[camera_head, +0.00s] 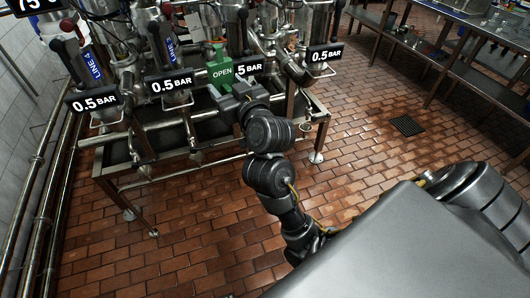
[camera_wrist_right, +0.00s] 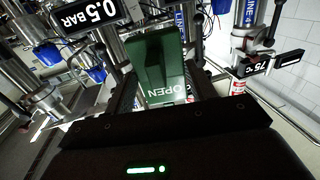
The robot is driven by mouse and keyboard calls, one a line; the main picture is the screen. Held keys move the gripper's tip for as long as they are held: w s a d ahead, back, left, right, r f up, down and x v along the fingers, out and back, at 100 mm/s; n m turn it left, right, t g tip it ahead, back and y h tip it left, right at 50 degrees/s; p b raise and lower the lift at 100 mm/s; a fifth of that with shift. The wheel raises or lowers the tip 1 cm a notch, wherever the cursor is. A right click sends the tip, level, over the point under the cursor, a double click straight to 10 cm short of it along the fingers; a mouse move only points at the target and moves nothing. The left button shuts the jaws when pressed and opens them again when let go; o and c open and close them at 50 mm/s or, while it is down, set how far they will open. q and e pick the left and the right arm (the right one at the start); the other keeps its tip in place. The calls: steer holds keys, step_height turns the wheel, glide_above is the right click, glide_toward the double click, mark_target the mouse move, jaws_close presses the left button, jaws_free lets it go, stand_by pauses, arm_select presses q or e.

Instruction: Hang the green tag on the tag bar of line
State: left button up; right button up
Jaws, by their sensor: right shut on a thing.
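The green tag (camera_head: 221,70), with OPEN in white letters, is held up in front of the valve rack in the head view. My right gripper (camera_head: 236,98) is shut on its lower part. In the right wrist view the tag (camera_wrist_right: 158,62) stands between my fingers, its lettering upside down. The tag partly covers a 0.5 BAR sign (camera_head: 249,68) behind it. Thin metal bars show under other signs, one at the middle left (camera_head: 178,104) and one at the right (camera_head: 324,73); I cannot tell which is the tag bar. My left gripper is not in view.
The rack (camera_head: 160,133) carries several steel valves and pipes with dark levers close around the tag. A blue LINE 4 label (camera_head: 97,66) is at the left. Shelving (camera_head: 455,70) stands at the upper right.

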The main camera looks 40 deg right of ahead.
arm_select(q)
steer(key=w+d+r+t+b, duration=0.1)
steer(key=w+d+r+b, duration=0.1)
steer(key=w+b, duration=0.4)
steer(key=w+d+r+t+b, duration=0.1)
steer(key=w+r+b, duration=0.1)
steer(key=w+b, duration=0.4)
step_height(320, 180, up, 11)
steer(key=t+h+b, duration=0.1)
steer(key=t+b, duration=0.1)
steer(key=b, duration=0.7)
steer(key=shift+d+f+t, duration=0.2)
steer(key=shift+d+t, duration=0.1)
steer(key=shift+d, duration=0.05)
arm_select(e)
steer(key=s+d+f+m+h, duration=0.1)
steer(key=d+f, duration=0.4)
steer(key=f, duration=0.6)
steer(key=d+f+m+h, duration=0.1)
steer(key=d+f, duration=0.4)
steer(key=f, duration=0.7)
steer(key=shift+s+d+g+h, duration=0.15)
steer(key=shift+s+g+h, duration=0.2)
steer(key=shift+h, duration=0.35)
